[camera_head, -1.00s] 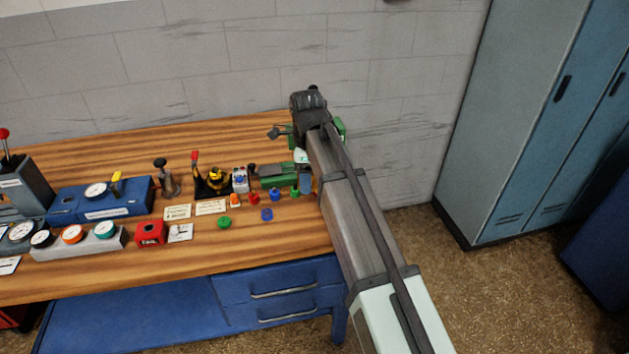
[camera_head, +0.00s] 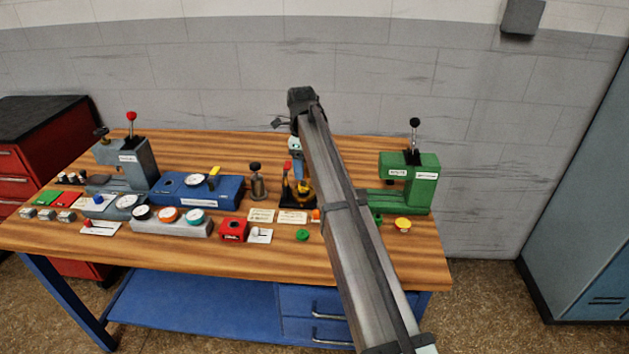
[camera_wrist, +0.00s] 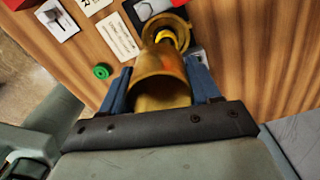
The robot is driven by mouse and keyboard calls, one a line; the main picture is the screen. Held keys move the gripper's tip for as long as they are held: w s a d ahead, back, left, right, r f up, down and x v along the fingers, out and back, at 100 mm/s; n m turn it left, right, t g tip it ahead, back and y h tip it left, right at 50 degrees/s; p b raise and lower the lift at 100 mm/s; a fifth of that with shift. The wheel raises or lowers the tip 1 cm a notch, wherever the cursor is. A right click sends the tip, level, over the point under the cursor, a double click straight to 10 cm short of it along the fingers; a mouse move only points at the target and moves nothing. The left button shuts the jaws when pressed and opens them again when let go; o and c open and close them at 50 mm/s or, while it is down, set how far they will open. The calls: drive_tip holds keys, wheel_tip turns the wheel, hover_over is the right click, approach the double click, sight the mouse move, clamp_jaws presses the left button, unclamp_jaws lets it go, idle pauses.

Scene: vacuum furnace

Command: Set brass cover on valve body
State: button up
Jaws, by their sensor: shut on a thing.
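The brass cover (camera_wrist: 160,88) is a hollow, rounded brass cup in the wrist view. My gripper (camera_wrist: 160,74) is shut on it, with one blue finger on each side. Just beyond it is the brass valve body (camera_wrist: 181,42), with a round flange and a yellow part inside. The cover overlaps its near side in this view, so I cannot tell whether they touch. In the head view the valve body (camera_head: 304,189) stands on a black base, partly hidden by my arm. The held cover cannot be made out there.
A red-handled lever (camera_head: 287,172) stands beside the valve body. A dark metal post (camera_head: 258,182) and a blue gauge box (camera_head: 200,190) are to the left. A green press (camera_head: 412,182) is to the right. Labels and a green cap (camera_head: 302,235) lie in front.

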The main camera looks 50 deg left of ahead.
sight(303, 183)
drive_tip(key=shift+w+a+r+m, duration=0.15)
drive_tip(key=shift+w+a+m, duration=0.25)
drive_tip(key=shift+a, duration=0.25)
drive_tip(key=shift+s+d+m, duration=0.1)
drive_tip(key=shift+d+m, duration=0.05)
drive_tip(key=shift+m, duration=0.25)
drive_tip(key=shift+f, duration=0.2)
drive_tip(key=shift+f, duration=1)
drive_tip(key=shift+f, duration=2.8)
drive_tip(key=o, duration=1.4)
drive_tip(key=shift+r, duration=0.1)
drive_tip(key=shift+r, duration=3.65)
